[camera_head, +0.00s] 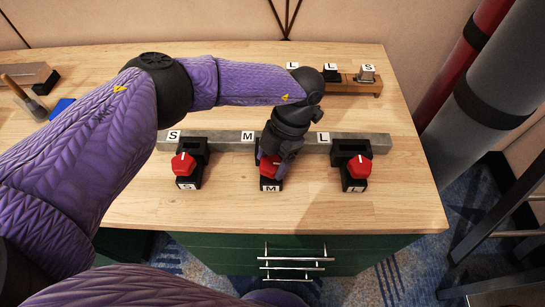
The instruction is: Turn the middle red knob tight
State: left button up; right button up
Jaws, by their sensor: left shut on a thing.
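The middle red knob (269,168) sits on a black clamp labelled M (270,186) at the front of a grey bar (228,141). My left gripper (273,162) reaches down over this knob and is shut on it, hiding part of it and the clamp behind. A left red knob (183,164) on a clamp labelled S and a right red knob (359,167) on a clamp labelled L stand apart on either side. My right gripper is not in view.
A wooden rack (350,85) with labelled pieces stands at the back. A mallet (28,100) and a blue item (61,108) lie at the left. The wooden table (330,212) is clear in front, above green drawers (345,252).

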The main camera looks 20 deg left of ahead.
pick_arm(q)
jog(key=shift+m, duration=0.5)
jog(key=o, duration=1.2)
jog(key=v, duration=1)
jog(key=shift+s+d+p, duration=0.1)
jog(key=shift+d+p, duration=0.05)
jog(key=shift+p, duration=0.25)
